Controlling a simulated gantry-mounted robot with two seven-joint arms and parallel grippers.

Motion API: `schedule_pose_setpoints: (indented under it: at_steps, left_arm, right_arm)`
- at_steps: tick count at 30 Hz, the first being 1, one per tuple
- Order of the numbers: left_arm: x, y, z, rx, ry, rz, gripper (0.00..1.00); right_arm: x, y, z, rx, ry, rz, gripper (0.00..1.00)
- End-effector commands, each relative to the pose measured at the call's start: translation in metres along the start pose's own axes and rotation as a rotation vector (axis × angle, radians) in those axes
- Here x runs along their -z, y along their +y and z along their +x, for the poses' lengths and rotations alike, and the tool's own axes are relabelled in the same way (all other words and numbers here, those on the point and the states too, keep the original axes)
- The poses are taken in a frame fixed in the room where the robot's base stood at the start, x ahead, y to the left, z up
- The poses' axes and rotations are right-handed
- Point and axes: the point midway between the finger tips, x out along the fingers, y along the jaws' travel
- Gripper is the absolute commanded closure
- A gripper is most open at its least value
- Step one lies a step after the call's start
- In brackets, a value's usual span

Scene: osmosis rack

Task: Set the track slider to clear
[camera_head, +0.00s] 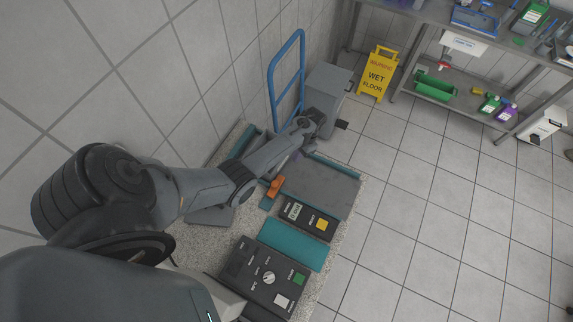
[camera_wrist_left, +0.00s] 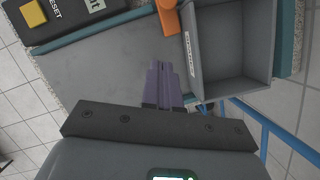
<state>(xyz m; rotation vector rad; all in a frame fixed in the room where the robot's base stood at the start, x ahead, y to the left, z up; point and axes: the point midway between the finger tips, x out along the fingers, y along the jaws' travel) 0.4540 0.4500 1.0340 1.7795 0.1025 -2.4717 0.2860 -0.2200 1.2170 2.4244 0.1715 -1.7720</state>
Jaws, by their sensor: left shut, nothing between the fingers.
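An orange handle (camera_head: 275,186), which looks like the track slider, sits at the left edge of the grey tray area on the speckled counter. In the left wrist view it shows at the top (camera_wrist_left: 168,17), beside the wall of a grey open box. I cannot read a "clear" mark near it. My left gripper (camera_wrist_left: 160,68) is shut and empty, its purple fingers together over the flat grey panel (camera_wrist_left: 105,65). The fingertips are apart from the orange handle, a little short of it in the wrist view. My right gripper is not in view.
The grey box (camera_wrist_left: 235,45) has a white label on its wall. A panel with a yellow button (camera_head: 321,224) and a control box with a dial (camera_head: 268,278) stand nearer. A blue rail (camera_head: 303,65) rises behind. A wet-floor sign (camera_head: 377,75) stands beyond.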

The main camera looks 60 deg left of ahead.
Motion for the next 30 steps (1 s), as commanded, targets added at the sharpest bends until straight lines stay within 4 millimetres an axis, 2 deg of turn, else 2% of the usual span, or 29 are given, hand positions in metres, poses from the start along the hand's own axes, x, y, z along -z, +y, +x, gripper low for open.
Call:
schedule_pose_setpoints:
  at_steps: [5,21,23,30]
  left_arm:
    - [0.001,0.0,0.018,0.0,-0.001,0.0,1.0]
    - [0.002,0.0,0.106,0.0,0.0,-0.001,1.0]
    - [-0.01,0.0,0.101,0.0,-0.002,-0.001,1.0]
    - [-0.031,0.0,0.113,0.001,0.0,0.0,1.0]
  right_arm:
    - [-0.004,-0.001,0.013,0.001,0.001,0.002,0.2]
    - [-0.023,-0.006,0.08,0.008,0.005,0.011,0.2]
    - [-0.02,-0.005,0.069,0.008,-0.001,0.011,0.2]
    - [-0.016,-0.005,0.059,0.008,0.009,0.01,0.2]
